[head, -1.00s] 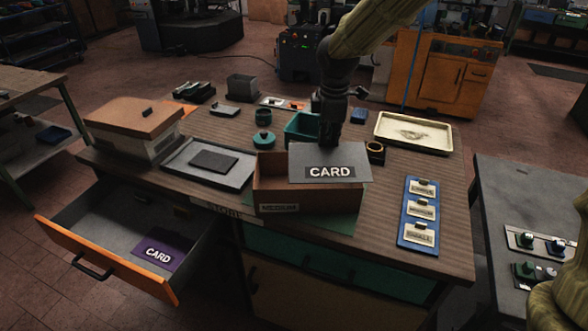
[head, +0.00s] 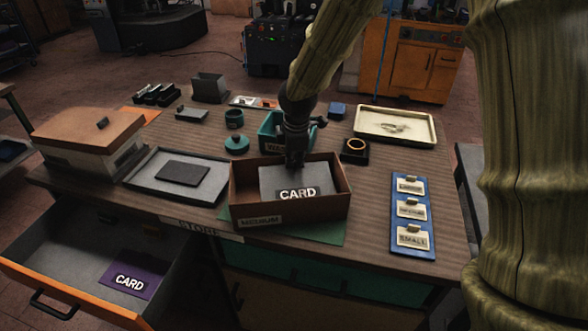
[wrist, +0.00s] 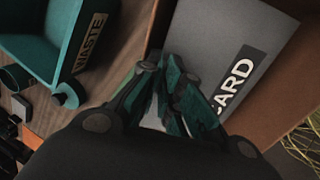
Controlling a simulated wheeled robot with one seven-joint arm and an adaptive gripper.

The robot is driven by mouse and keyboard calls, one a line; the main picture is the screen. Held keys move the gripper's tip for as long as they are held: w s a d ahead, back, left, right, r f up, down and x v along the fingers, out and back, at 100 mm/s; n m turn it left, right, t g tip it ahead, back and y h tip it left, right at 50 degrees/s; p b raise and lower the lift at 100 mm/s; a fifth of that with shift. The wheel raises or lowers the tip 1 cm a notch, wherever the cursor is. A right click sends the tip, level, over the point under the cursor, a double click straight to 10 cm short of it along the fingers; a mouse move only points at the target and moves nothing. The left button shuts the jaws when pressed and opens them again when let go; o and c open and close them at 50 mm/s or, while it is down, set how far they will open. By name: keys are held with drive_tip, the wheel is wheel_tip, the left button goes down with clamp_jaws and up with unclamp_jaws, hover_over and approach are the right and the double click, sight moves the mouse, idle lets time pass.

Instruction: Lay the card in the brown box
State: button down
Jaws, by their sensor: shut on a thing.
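The grey card (head: 296,183) with a black CARD label is inside the brown box (head: 290,209), which is marked MEDIUM and stands on a green mat. The card looks tilted, its lower edge hidden behind the box's front wall. My gripper (head: 294,160) reaches down at the card's far edge and is shut on it. In the wrist view the fingers (wrist: 174,95) close on the edge of the card (wrist: 218,55), between the box walls (wrist: 285,100). The fingertips are partly hidden in the head view.
A teal WASTE bin (head: 270,140) stands just behind the box. A black holder with a yellow ring (head: 355,148) is at its right. A grey tray (head: 140,180) lies at left. A purple card (head: 132,281) lies in the open drawer (head: 60,255).

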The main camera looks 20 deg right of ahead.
sight(296, 169)
drive_tip(key=shift+s+f, duration=0.25)
drive_tip(key=shift+s, duration=0.1)
wheel_tip(296, 169, down, 3)
drive_tip(key=shift+r+p, duration=0.1)
drive_tip(key=shift+p, duration=0.2)
drive_tip(key=shift+w, duration=0.2)
drive_tip(key=shift+s, duration=0.35)
drive_tip(key=shift+w, duration=0.1)
drive_tip(key=c, duration=1.9)
unclamp_jaws()
drive_tip(key=shift+w+f, duration=0.1)
drive_tip(key=shift+f, duration=0.1)
drive_tip(key=shift+d, duration=0.1)
drive_tip(key=shift+r, duration=0.15)
drive_tip(key=b+v, duration=0.1)
drive_tip(key=v, duration=1.1)
drive_tip(key=shift+r, duration=0.1)
